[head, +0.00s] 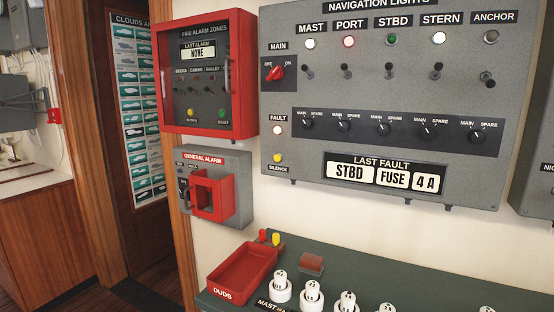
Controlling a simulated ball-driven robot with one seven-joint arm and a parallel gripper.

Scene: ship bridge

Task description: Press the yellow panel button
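A small round yellow button (277,157) sits at the lower left of the grey navigation lights panel (290,222), above a "SILENCE" label. A second yellow button (193,113) sits inside the red fire alarm box (167,80), at its lower left. I cannot tell from the picture which of the two the task means.
Below, a dark green shelf (345,268) holds a red "DUDS" tray (242,278), a small red and a small yellow item, and several white fuses. A red-framed general alarm box (213,196) projects from the wall at left. The space before the navigation panel is clear.

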